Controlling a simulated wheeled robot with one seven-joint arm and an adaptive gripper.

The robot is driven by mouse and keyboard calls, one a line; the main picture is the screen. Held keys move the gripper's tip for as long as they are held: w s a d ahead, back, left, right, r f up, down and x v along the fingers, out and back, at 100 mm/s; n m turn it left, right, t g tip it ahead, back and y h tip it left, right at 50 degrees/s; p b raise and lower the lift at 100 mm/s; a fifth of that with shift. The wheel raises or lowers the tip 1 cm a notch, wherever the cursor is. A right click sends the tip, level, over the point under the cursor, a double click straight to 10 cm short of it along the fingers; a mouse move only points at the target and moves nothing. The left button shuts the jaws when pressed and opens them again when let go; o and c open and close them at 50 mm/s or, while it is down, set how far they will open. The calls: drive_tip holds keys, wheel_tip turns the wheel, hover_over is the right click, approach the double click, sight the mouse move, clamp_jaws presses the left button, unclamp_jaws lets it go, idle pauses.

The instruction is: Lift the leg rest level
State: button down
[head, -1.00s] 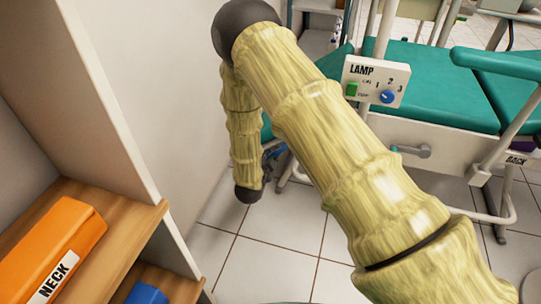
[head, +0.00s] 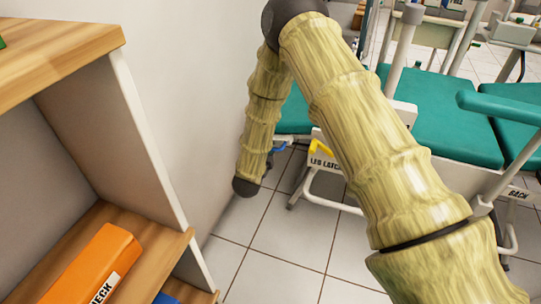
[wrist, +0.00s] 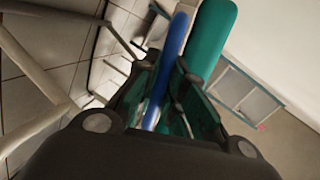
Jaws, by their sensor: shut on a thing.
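The green leg rest (head: 293,117) shows partly behind my arm in the head view, at the left end of the chair. Its tilt is hard to judge there. In the wrist view the leg rest (wrist: 211,38) is a long green pad beside a blue bar (wrist: 174,42). My gripper (wrist: 168,92) is shut on this blue bar, which runs between its dark fingers. In the head view a bit of the blue bar (head: 280,147) shows beside my arm, and the gripper is mostly hidden. A yellow lever (head: 321,149) sits above a label reading LEG LATCH.
The green chair seat (head: 440,115) is behind my arm on the right. A wooden shelf with an orange box (head: 92,268) stands close at left, against a white wall. The tiled floor (head: 290,240) between shelf and chair is clear.

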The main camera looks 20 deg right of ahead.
drive_tip(key=r+m+p, duration=0.1)
drive_tip(key=r, duration=0.2)
drive_tip(key=a+r+p, duration=0.1)
drive_tip(key=r, duration=0.2)
drive_tip(key=w+r+m+p, duration=0.1)
drive_tip(key=r, duration=0.2)
drive_tip(key=shift+a+r+m+t+p, duration=0.1)
drive_tip(key=shift+a+m+t+p, duration=0.2)
drive_tip(key=shift+t+p, duration=0.1)
drive_tip(key=shift+w+r, duration=0.1)
drive_tip(key=shift+r, duration=0.1)
drive_tip(key=c, duration=1.5)
unclamp_jaws()
drive_tip(key=shift+r, duration=0.2)
drive_tip(key=shift+f, duration=0.1)
drive_tip(key=shift+s+a, duration=0.1)
drive_tip(key=shift+s, duration=0.15)
drive_tip(key=v, duration=1.1)
drive_tip(key=shift+s, duration=0.2)
